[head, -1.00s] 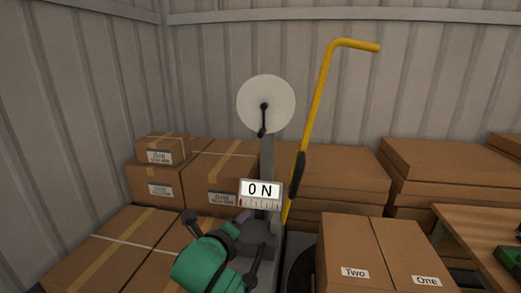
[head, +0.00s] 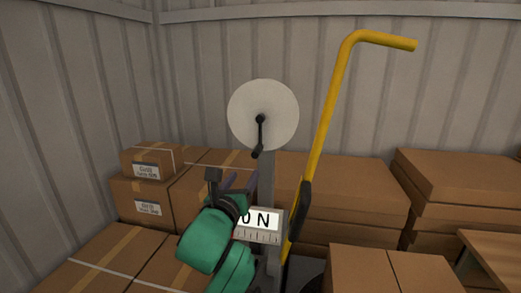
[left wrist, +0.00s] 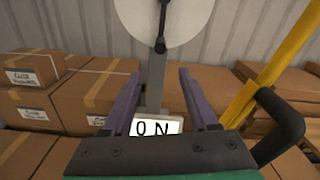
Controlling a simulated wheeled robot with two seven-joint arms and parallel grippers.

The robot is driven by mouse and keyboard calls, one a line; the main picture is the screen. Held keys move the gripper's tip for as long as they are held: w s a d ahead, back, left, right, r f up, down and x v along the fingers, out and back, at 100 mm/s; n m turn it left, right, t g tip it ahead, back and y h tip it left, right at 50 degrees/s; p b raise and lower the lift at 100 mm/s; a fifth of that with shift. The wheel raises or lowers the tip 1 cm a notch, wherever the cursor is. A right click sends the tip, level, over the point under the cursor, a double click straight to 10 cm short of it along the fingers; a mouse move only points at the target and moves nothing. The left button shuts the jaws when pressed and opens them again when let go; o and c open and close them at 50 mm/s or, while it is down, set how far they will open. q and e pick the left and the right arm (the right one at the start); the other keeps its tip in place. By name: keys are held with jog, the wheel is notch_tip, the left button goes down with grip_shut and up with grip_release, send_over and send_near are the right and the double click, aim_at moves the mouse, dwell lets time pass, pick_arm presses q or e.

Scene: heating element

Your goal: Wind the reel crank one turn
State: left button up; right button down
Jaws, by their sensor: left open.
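The reel is a white disc (head: 263,112) on a grey post (head: 267,172). Its dark crank (head: 260,137) hangs down from the hub, with the handle at the lower end. The disc also shows at the top of the left wrist view (left wrist: 172,20), with the crank (left wrist: 162,28) pointing down. My left gripper (head: 236,180) is open and empty, below and left of the crank handle and apart from it. In the left wrist view its two purple fingers (left wrist: 157,98) stand either side of the post, below the crank. My right gripper is not in view.
A sign reading "ON" (head: 265,219) is on the post, partly covered by my left arm in the head view. A yellow bent bar (head: 327,125) with a black grip rises just right of the post. Cardboard boxes (head: 350,195) stand behind and on both sides. A wooden table (head: 493,250) is at right.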

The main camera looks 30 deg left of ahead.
aim_at(254, 157)
pick_arm(q)
jog(key=p+x, duration=0.1)
jog(key=x, duration=0.3)
jog(key=p+x, duration=0.1)
jog(key=x, duration=0.3)
jog(key=r+p+x, duration=0.1)
jog(key=x, duration=0.3)
jog(key=shift+w, duration=0.2)
jog(key=shift+w+a+p, duration=0.1)
jog(key=shift+w+p, duration=0.25)
jog(key=shift+w, duration=0.05)
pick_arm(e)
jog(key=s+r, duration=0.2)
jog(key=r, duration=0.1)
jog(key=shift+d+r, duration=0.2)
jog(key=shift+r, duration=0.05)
pick_arm(q)
jog(key=shift+f, duration=0.1)
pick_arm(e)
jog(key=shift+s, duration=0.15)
pick_arm(q)
grip_shut()
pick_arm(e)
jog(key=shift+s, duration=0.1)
